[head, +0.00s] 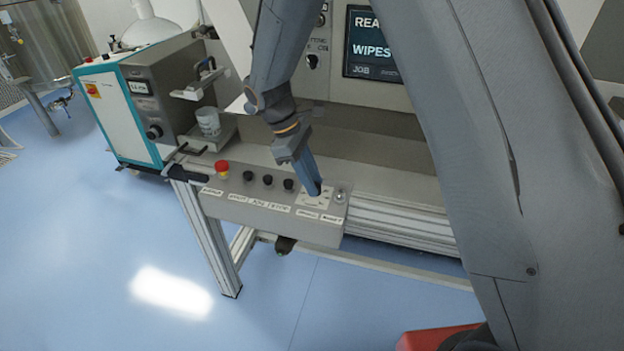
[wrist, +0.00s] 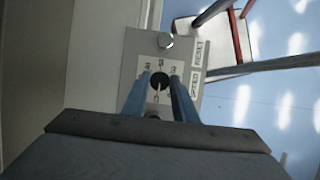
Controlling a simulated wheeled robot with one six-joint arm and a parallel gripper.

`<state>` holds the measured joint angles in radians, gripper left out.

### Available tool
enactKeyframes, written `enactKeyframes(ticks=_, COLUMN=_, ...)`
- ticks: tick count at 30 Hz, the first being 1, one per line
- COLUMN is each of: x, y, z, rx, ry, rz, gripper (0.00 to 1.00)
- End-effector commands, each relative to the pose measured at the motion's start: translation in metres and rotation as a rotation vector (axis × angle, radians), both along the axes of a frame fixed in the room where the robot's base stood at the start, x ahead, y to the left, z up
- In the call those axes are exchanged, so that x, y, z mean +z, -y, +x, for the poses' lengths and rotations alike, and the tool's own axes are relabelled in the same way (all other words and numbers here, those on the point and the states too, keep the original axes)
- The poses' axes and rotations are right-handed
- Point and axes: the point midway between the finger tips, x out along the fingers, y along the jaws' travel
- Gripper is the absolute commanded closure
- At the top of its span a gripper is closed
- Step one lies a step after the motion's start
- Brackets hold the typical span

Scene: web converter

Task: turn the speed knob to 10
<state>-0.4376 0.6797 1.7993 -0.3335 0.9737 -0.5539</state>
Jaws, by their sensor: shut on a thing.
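The speed knob (wrist: 159,80) is a small round black knob with a pale pointer line, on a white dial plate (wrist: 151,68) with number marks too small to read. The plate sits near the right end of the grey control panel in the head view (head: 262,199). My gripper (wrist: 160,83) is shut on the knob, with one blue finger on each side. In the head view my gripper (head: 316,190) reaches down onto the dial and hides most of the knob. The label SPEED (wrist: 194,93) is beside the dial in the wrist view.
A silver reset button (head: 340,196) is just right of the dial. Several black buttons or knobs (head: 268,180) and a red emergency stop (head: 222,168) are to its left. A screen (head: 374,46) is behind. A teal-edged machine (head: 117,115) stands at left; blue floor is open in front.

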Motion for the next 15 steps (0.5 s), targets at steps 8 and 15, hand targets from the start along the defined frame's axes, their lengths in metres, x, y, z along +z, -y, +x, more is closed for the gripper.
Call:
enactKeyframes(ticks=8, x=-0.0003, y=-0.0001, z=0.0000, rx=-0.001, ry=0.000, rz=0.000, gripper=0.57)
enactKeyframes(ticks=15, x=0.0031, y=-0.0016, z=0.0010, rx=-0.001, ry=0.002, rz=0.000, gripper=0.57)
